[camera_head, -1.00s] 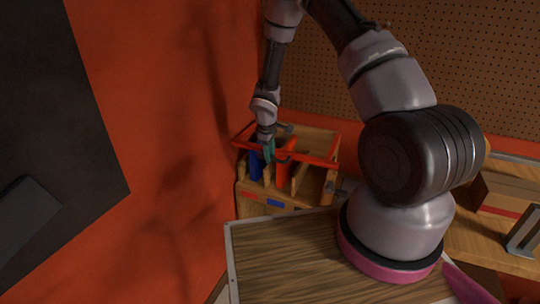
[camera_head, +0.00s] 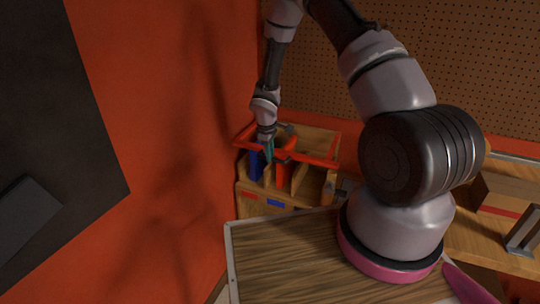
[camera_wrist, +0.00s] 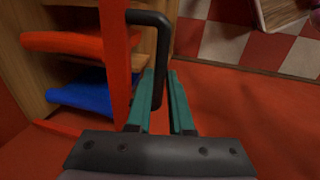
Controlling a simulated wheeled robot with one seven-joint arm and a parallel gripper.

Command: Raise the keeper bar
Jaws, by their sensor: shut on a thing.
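The keeper bar (camera_head: 318,160) is a red bar across the front top of a wooden slotted rack (camera_head: 250,188), part of a red frame over it. In the wrist view the red bar (camera_wrist: 115,60) runs up the picture, with a black bent handle (camera_wrist: 161,50) on its right side. My gripper (camera_wrist: 160,90) has its teal fingers on either side of the handle's free leg and is shut on it. In the head view my gripper (camera_head: 268,150) is at the rack's left front. The handle is mostly hidden there.
A blue piece (camera_head: 256,166) and a red piece (camera_head: 282,174) stand in the rack's slots. A red wall (camera_head: 170,150) is close on the left, a pegboard (camera_head: 300,70) behind. A wood-topped board (camera_head: 285,260) lies in front. A cardboard box (camera_head: 508,193) stands at the right.

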